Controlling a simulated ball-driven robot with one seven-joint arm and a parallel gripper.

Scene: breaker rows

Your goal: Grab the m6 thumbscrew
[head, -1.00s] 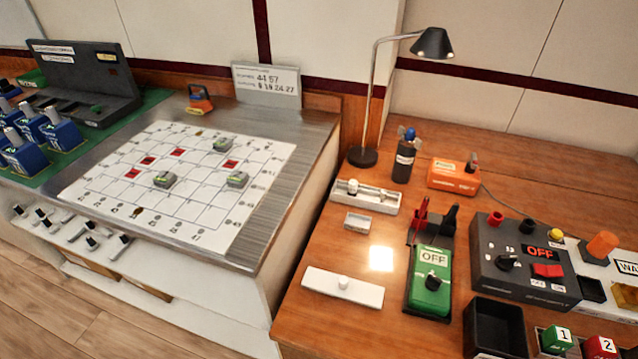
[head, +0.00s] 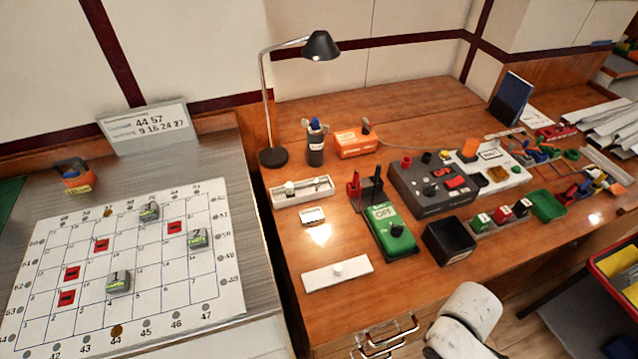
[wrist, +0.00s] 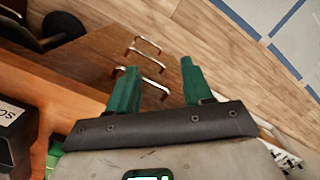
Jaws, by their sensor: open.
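I cannot tell for sure which thing is the m6 thumbscrew; parts this small are hard to make out. A shallow white tray (head: 317,197) on the wooden bench holds small parts, and a white strip (head: 323,279) with one round knob (head: 338,269) lies nearer the front edge. My gripper (wrist: 158,66) shows in the wrist view with its two green fingers apart and nothing between them. Behind the fingers are drawer fronts with metal handles (wrist: 143,65) and the wood floor. In the head view the gripper itself is not visible.
On the bench stand a lamp (head: 275,157), a green OFF box (head: 389,231), a dark control box (head: 431,187), a black bin (head: 449,241) and an orange box (head: 356,142). A grid sheet (head: 148,256) covers the left table. Bare wood lies around the white strip.

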